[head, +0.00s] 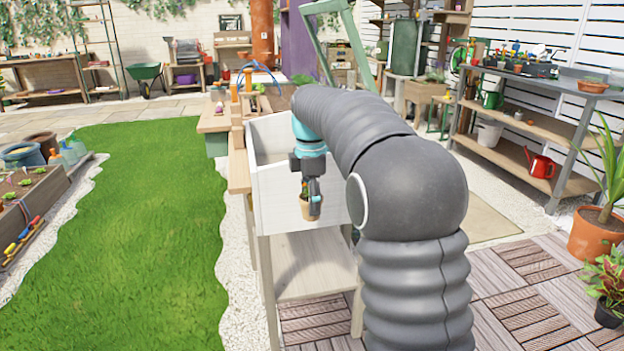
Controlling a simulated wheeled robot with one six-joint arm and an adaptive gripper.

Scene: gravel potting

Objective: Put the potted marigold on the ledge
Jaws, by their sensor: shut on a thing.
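My gripper (312,193) hangs from my arm in the middle of the head view, pointing down. It is shut on a small terracotta pot (308,211) with a little green plant in it. The pot is held upright in the air, in front of the white side panel of a wooden potting bench. No flower can be made out on the plant at this size. I cannot tell for sure which surface is the ledge; a narrow wooden board (238,172) runs along the bench's left side. My arm hides much of the bench top.
The white bench panel (280,200) is close behind the pot, with a lower wooden shelf (312,268) below. A grey-topped shelf unit (545,85) with a red watering can (539,163) stands right. Large potted plants stand at the right edge. The lawn (140,230) at left is clear.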

